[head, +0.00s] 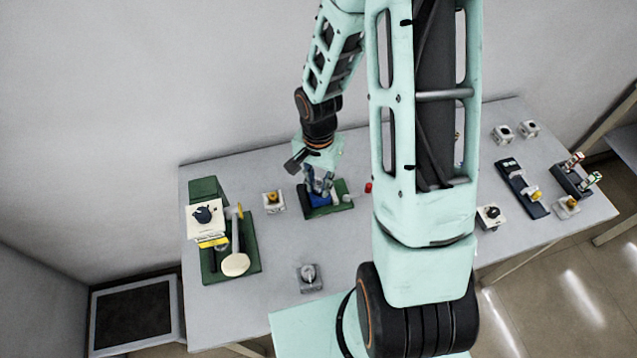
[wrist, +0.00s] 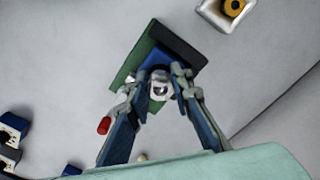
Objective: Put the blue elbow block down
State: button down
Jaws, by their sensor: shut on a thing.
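The blue elbow block (head: 320,200) is between the fingers of my gripper (head: 318,184), which points down over a small dark green base (head: 342,190). In the wrist view the blue block (wrist: 154,59) shows just beyond my gripper's fingertips (wrist: 161,84), with a pale round part between them. My gripper is shut on the block. The green base (wrist: 128,68) lies behind and around the block there. I cannot tell whether the block touches the base. The fingers hide part of the block.
A white holder with a yellow ring (head: 273,201) stands to the left. A grey fixture (head: 310,277) stands in front. A red-ended part (head: 368,187) is close on the right. Bare table lies between them.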

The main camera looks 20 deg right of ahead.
jog(key=shift+f, duration=0.15)
jog(key=c, duration=1.7)
grip_release()
jog(key=shift+c, duration=0.2)
notch_tip(320, 180, up, 12)
jog(key=shift+r, duration=0.25)
jog(key=shift+w, duration=0.1)
